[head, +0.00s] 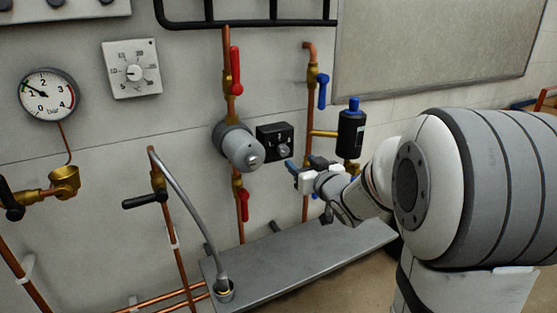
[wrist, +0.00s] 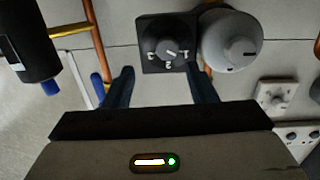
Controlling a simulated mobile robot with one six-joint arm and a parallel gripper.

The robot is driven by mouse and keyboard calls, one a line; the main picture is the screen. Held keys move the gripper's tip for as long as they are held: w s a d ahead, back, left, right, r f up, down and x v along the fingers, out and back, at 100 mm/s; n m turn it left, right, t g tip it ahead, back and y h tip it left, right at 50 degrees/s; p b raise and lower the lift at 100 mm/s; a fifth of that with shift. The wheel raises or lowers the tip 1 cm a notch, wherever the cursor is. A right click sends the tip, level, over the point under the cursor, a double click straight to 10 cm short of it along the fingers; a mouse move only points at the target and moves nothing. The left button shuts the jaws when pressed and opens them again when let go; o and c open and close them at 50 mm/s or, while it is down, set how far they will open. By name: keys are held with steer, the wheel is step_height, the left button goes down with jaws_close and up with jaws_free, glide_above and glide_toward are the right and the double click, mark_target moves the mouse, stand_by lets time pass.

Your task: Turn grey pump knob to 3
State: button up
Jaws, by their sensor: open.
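The grey pump knob (head: 284,150) sits on the front of a black square box (head: 269,134) beside the round grey pump (head: 238,148). In the wrist view the knob (wrist: 169,50) is near the top middle, on the black box (wrist: 148,34), with white marks around it. The marks and the knob's pointer are too small to read surely. My gripper (head: 303,166) is open and empty, just right of and below the knob in the head view. In the wrist view its two blue fingers (wrist: 158,74) reach toward the box, apart from the knob.
The black cylinder with a blue cap (head: 351,132) and a blue-handled valve (head: 322,92) are close to my arm. Red valve handles (head: 235,70) stand on the copper pipe. A grey tray (head: 310,262) runs below. A pressure gauge (head: 47,94) and white dial (head: 132,70) are at left.

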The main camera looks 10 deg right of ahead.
mark_target(285, 151)
steer(key=shift+n+t+y, duration=0.3)
steer(key=shift+y, duration=0.4)
steer(key=x, duration=0.8)
steer(key=shift+a+f, duration=0.1)
steer(key=shift+a, duration=0.15)
steer(key=shift+c, duration=0.3)
steer(key=c, duration=0.9)
